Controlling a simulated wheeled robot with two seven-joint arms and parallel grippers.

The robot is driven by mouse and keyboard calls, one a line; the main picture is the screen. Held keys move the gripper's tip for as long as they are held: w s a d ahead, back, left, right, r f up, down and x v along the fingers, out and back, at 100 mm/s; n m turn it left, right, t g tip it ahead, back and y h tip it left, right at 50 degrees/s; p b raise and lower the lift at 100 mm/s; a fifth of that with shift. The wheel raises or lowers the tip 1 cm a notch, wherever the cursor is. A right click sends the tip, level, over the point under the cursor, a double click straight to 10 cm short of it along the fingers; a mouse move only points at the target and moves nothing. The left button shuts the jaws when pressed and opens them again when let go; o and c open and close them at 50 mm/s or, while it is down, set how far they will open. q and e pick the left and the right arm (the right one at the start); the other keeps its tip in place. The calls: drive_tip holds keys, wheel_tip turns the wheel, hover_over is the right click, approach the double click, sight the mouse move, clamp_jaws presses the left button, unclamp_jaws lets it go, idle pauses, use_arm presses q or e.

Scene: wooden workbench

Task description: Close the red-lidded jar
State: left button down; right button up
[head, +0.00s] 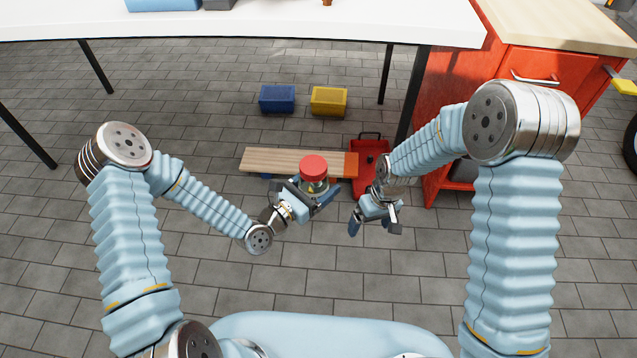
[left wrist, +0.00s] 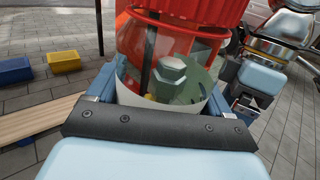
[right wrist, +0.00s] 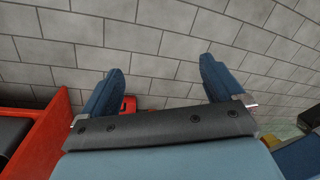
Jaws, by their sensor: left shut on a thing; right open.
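The jar is clear, with metal hardware visible inside in the left wrist view (left wrist: 165,75). Its red lid (head: 313,166) sits on top, and also shows at the top of the left wrist view (left wrist: 190,8). Whether the lid is fully seated I cannot tell. My left gripper (head: 318,196) is shut around the jar body (head: 314,186) and holds it upright in front of me. My right gripper (head: 373,220) is open and empty, to the right of the jar and apart from it. Its two fingers show spread in the right wrist view (right wrist: 162,80).
A wooden board (head: 275,162) and a red toolbox (head: 369,150) lie beyond the grippers. A blue bin (head: 277,98) and a yellow bin (head: 328,101) stand on the floor farther back. A white table (head: 250,22) spans the top. A red cabinet (head: 500,75) stands at right.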

use_arm(q)
drive_tip(key=shift+r, duration=0.1)
use_arm(e)
drive_tip(key=s+d+f+m+y, duration=0.1)
drive_tip(key=s+f+m, duration=0.2)
drive_tip(key=s, duration=0.4)
drive_tip(key=s+d+f+m+t+y, duration=0.1)
drive_tip(key=s+f+m, duration=0.2)
drive_tip(key=s+f, duration=0.2)
drive_tip(key=s, duration=0.2)
drive_tip(key=shift+s+d+f+m+t+y, duration=0.15)
drive_tip(key=shift+s+f+m+t+y, duration=0.15)
drive_tip(key=shift+s+f, duration=0.1)
use_arm(q)
drive_tip(key=w+a+r+n+t+y, duration=0.2)
drive_tip(key=a+n+t+y, duration=0.2)
drive_tip(key=a+n+y, duration=0.4)
drive_tip(key=a+y, duration=0.3)
drive_tip(key=a, duration=0.4)
drive_tip(key=shift+a+y, duration=0.3)
drive_tip(key=shift+a, duration=0.1)
use_arm(e)
drive_tip(key=shift+c, duration=0.4)
